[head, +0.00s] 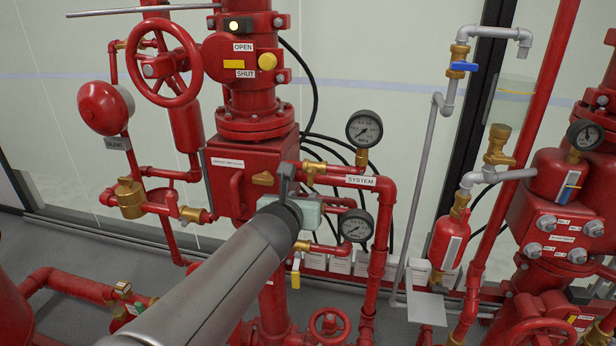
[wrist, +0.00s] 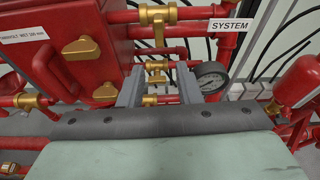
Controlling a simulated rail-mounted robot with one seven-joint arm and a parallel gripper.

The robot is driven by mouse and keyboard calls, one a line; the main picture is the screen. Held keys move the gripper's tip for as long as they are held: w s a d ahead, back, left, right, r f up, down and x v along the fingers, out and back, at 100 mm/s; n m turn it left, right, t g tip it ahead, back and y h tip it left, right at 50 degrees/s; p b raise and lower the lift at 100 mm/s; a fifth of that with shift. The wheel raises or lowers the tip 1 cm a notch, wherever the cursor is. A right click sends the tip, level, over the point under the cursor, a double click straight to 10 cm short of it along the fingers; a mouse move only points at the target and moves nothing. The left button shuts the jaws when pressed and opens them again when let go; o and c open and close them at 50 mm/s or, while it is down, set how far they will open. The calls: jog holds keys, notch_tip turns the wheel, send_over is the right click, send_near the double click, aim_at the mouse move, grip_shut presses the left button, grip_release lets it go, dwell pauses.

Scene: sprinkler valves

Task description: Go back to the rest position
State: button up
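My gripper (wrist: 160,74) shows in the wrist view with its two grey fingers apart. A brass fitting (wrist: 155,70) on the red piping appears in the gap between them; I cannot tell whether the fingers touch it. In the head view my gripper (head: 286,178) is at the end of my arm, in front of the red valve box (head: 236,160) and just left of the pipe labelled SYSTEM (head: 361,180). One finger points up there and the other is mostly hidden. Nothing is clearly held.
Two pressure gauges (head: 364,129) (head: 356,225) stand close on the right. A large red handwheel (head: 160,65) and a red bell (head: 104,107) are at upper left. A grey pipe with a blue-handled valve (head: 462,66) stands further right. Red pipes crowd the space around my gripper.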

jog(key=shift+s, duration=0.1)
jog(key=s+d+f+n+g+y, duration=0.2)
jog(key=s+d+f+n+g, duration=0.15)
jog(key=f+n, duration=0.55)
jog(key=s+d+f+n+g+y, duration=0.25)
jog(key=f+n+g, duration=0.2)
jog(key=f, duration=0.75)
jog(key=s+d+r+n+g, duration=0.2)
jog(key=s+d+r+n, duration=0.1)
jog(key=s+n, duration=0.7)
jog(key=s+d+r+n+g, duration=0.3)
jog(key=s+n, duration=0.8)
jog(key=n, duration=0.4)
jog(key=shift+s+d+r+n+g+p, duration=0.15)
jog(key=shift+s+r+n+g+p, duration=0.2)
jog(key=shift+r, duration=0.45)
